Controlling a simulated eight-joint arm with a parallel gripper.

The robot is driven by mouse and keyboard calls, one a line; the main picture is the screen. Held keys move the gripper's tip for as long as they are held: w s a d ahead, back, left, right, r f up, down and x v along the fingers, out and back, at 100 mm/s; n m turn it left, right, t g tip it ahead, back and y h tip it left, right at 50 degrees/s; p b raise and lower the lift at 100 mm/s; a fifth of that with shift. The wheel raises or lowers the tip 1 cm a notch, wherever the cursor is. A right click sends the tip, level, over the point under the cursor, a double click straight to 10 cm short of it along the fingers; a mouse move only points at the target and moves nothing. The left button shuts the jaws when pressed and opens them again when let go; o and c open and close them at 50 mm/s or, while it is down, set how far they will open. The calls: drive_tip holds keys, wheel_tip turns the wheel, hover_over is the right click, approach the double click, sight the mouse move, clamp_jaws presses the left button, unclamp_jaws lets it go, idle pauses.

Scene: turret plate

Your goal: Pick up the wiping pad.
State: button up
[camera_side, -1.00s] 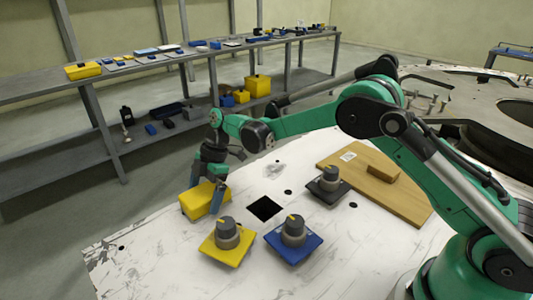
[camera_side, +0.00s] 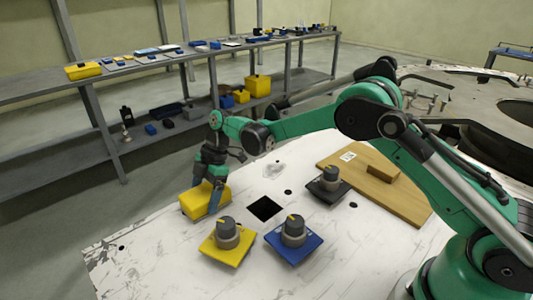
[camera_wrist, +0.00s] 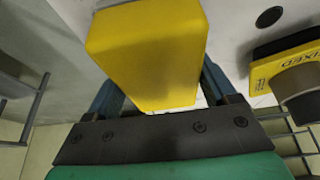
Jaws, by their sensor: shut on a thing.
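The wiping pad looks to be the yellow block (camera_side: 196,204) at the left edge of the white plate. My gripper (camera_side: 213,194) reaches down over it, and its blue finger lies against the block's side. In the wrist view, the yellow pad (camera_wrist: 150,60) fills the space between the two blue fingers, and my gripper (camera_wrist: 160,95) is shut on it. The fingertips are partly hidden by the pad. The pad appears to rest on the plate; a small gap beneath it cannot be ruled out.
The white plate (camera_side: 150,260) has a dark square opening (camera_side: 265,208) right of the pad. Yellow (camera_side: 226,250), blue (camera_side: 293,247) and black (camera_side: 329,191) bases with grey knobs stand nearby. A wooden board (camera_side: 400,202) with a wooden block lies right. Grey shelving stands behind.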

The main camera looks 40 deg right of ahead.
sight(204, 191)
drive_tip(key=shift+r, duration=0.15)
wheel_tip(204, 191, up, 20)
idle(0.4)
drive_tip(key=shift+r, duration=0.1)
